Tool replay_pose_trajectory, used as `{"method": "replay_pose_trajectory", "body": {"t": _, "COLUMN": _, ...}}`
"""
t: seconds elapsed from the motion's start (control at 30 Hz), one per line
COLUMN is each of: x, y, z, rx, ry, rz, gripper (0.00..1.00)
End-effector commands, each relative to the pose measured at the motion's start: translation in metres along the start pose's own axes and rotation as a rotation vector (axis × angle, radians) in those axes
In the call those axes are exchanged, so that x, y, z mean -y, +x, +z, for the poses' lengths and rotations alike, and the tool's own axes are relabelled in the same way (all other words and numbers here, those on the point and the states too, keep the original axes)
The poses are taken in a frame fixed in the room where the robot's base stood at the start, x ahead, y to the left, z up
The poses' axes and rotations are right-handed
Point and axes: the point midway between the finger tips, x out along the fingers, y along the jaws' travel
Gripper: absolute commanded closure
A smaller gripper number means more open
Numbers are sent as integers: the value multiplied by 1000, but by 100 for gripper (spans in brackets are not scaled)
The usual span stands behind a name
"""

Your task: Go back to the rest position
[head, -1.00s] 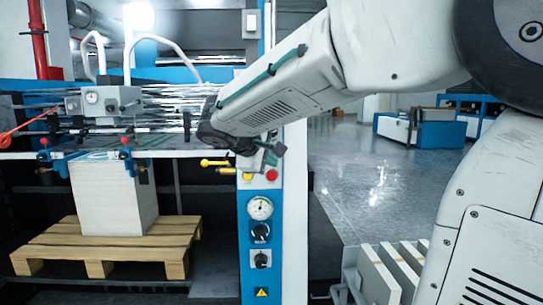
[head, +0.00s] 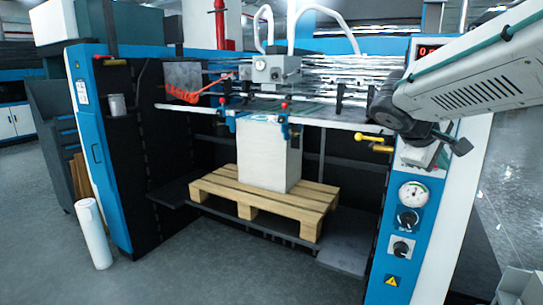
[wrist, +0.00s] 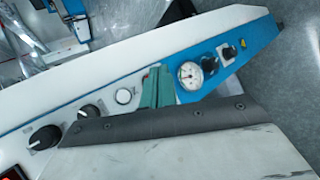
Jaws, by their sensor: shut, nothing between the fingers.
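In the head view my arm reaches in from the right edge, its dark wrist in front of the machine's control panel (head: 412,218). My gripper is mostly hidden there behind the wrist. In the wrist view its teal fingers (wrist: 157,80) are shut with nothing between them. They show in front of the panel, near a round white button and a gauge (wrist: 189,75). I cannot tell how far they are from the panel.
A paper stack (head: 268,155) stands on a wooden pallet (head: 232,190) inside the machine. Yellow handles (head: 374,139) stick out left of my wrist. A white roll (head: 94,235) stands on the floor at left. The floor in front is clear.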

Motion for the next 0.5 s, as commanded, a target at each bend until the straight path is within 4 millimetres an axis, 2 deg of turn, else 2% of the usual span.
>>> {"method": "replay_pose_trajectory", "body": {"t": 0.07, "x": 34, "y": 0, "z": 20, "rx": 24, "ry": 44, "rz": -114, "gripper": 100}}
{"method": "replay_pose_trajectory", "body": {"t": 0.17, "x": 89, "y": -12, "z": 56, "rx": 50, "ry": 134, "rz": -306, "gripper": 100}}
{"method": "replay_pose_trajectory", "body": {"t": 0.3, "x": 169, "y": -43, "z": 106, "rx": 68, "ry": 279, "rz": -592, "gripper": 100}}
{"method": "replay_pose_trajectory", "body": {"t": 0.4, "x": 211, "y": -66, "z": 131, "rx": 61, "ry": 363, "rz": -752, "gripper": 100}}
{"method": "replay_pose_trajectory", "body": {"t": 0.5, "x": 237, "y": -82, "z": 147, "rx": 42, "ry": 420, "rz": -850, "gripper": 100}}
